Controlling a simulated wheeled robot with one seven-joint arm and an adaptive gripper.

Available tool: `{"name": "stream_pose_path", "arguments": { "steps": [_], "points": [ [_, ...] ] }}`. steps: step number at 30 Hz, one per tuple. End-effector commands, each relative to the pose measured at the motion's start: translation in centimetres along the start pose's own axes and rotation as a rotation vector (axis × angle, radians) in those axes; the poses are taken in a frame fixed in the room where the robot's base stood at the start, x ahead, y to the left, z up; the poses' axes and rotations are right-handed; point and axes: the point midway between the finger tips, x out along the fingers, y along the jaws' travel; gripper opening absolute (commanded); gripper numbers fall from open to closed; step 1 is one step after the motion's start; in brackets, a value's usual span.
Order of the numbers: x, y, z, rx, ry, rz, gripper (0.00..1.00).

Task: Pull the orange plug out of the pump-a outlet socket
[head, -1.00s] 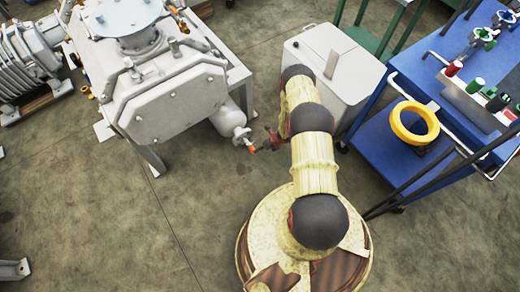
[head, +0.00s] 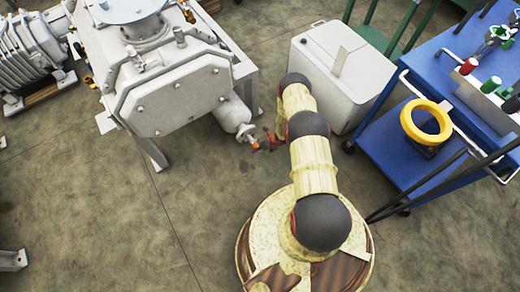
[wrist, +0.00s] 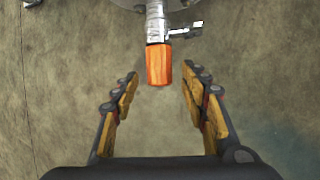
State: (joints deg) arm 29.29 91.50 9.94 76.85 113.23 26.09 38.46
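The orange plug (wrist: 159,64) sits on the end of a metal outlet socket (wrist: 155,22) in the wrist view. In the head view the plug (head: 256,145) is a small orange spot at the end of the outlet on the grey pump's side cylinder (head: 233,114). My gripper (wrist: 157,90) is open, with one finger on each side of the plug's line. The plug's free end reaches about level with the fingertips, and neither finger touches it. In the head view my gripper (head: 268,141) is small and dark, just right of the plug.
A small valve handle (wrist: 185,31) sticks out right of the socket. A white box (head: 335,75) stands behind my arm. A blue cart (head: 400,165) with a yellow ring (head: 426,122) is at the right. The floor in front of the pump is clear.

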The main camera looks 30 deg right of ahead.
Motion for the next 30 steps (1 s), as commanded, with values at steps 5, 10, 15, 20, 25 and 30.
{"name": "stream_pose_path", "arguments": {
  "steps": [5, 10, 15, 20, 25, 30],
  "points": [
    [-0.01, 0.00, -0.01, 0.000, 0.000, 0.000, 0.33],
    [-0.01, 0.00, -0.01, 0.000, 0.000, 0.000, 0.24],
    [-0.01, 0.00, -0.01, 0.000, 0.000, 0.000, 0.14],
    [-0.01, 0.00, -0.01, 0.000, 0.000, 0.000, 0.05],
    [-0.01, 0.00, -0.01, 0.000, 0.000, 0.000, 0.00],
    [-0.13, 0.01, -0.21, 0.000, 0.000, 0.000, 0.00]
  ]
}}
